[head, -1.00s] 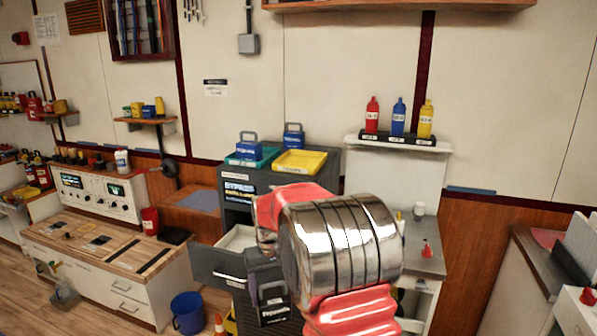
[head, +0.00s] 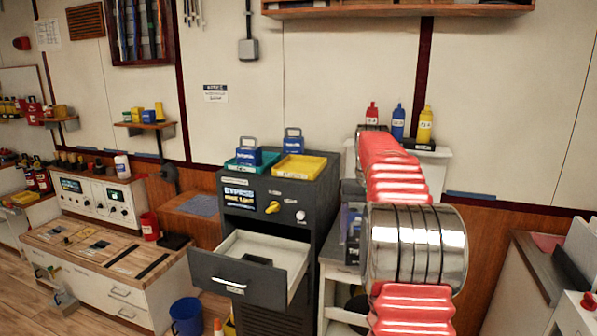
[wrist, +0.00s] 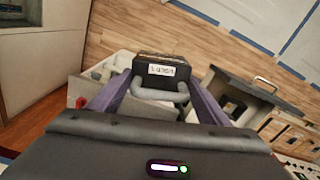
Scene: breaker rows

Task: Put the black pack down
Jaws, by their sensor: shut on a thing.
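The black pack (wrist: 160,70) has a white label and a grey loop handle. In the wrist view my gripper (wrist: 155,92) is shut on the handle, with a purple finger on each side. In the head view my arm hides most of the gripper and pack; a dark, purplish part of them (head: 352,228) shows left of the arm, right of the grey cabinet. Whether the pack touches anything below cannot be told.
The grey cabinet (head: 317,200) has an open drawer (head: 238,283) with a flat dark item (head: 257,261) inside. A yellow tray (head: 300,166) and a teal tray (head: 245,166) sit on top. A white stand (head: 333,290) is right of it. A blue bucket (head: 187,316) stands on the floor.

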